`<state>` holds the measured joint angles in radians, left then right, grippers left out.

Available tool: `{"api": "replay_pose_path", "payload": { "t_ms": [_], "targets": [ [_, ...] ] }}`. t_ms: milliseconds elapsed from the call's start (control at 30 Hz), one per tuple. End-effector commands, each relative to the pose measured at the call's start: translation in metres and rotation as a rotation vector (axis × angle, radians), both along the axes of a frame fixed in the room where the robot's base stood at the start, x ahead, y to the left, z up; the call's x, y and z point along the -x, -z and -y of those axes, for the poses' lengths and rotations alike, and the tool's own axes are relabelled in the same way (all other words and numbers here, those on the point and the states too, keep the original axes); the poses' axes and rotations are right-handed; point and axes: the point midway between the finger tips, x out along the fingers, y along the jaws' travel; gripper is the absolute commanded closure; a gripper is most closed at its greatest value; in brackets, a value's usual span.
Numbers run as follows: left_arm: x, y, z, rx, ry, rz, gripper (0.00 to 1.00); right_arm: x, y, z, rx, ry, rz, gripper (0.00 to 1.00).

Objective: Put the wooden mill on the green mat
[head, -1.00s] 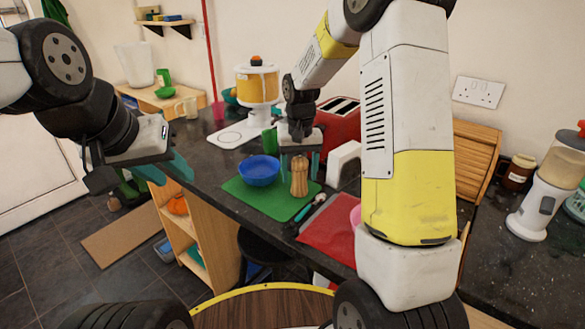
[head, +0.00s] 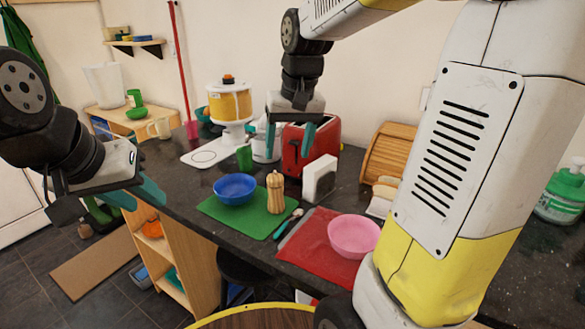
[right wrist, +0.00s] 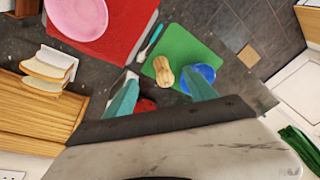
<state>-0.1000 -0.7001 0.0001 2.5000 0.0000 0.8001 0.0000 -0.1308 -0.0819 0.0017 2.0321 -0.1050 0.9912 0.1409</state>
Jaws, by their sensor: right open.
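The wooden mill (head: 275,192) is light tan with a narrow waist. It stands upright on the green mat (head: 237,222), near the mat's right side, beside a blue bowl (head: 235,189). My right gripper (head: 290,136) is open and empty, raised clear above the mill. In the right wrist view the mill (right wrist: 163,72) and green mat (right wrist: 187,45) show beyond the spread teal fingers (right wrist: 162,95). My left gripper (head: 138,196) hangs at the left, away from the mat, with nothing visible in it; its finger gap is unclear.
A red mat (head: 320,262) with a pink bowl (head: 354,236) lies right of the green mat, with a teal-handled utensil (head: 288,223) between. A red toaster (head: 310,148), a white holder (head: 319,178) and a green cup (head: 244,157) stand behind. The counter's front edge is close.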

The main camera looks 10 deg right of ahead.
Motion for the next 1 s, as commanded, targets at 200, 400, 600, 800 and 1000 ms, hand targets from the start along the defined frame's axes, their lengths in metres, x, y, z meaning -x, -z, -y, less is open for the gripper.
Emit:
{"api": "replay_pose_path", "payload": {
  "t_ms": [200,400,600,800,1000],
  "targets": [
    [0.000,0.000,0.000,0.000,0.000,0.000,0.64,0.081,-0.020,0.008,-0.054,-0.012,0.176,0.35],
    [0.000,0.000,0.000,0.000,0.000,0.000,0.64,0.128,-0.015,0.008,-0.082,-0.022,0.293,0.35],
    [0.000,0.000,0.000,0.000,0.000,0.000,0.64,0.144,-0.010,0.008,-0.090,-0.025,0.334,0.35],
    [0.000,0.000,0.000,0.000,0.000,0.000,0.64,0.144,-0.010,0.008,-0.090,-0.025,0.335,0.35],
    [0.000,0.000,0.000,0.000,0.000,0.000,0.64,0.144,-0.010,0.008,-0.090,-0.025,0.335,0.35]
  ]
}}
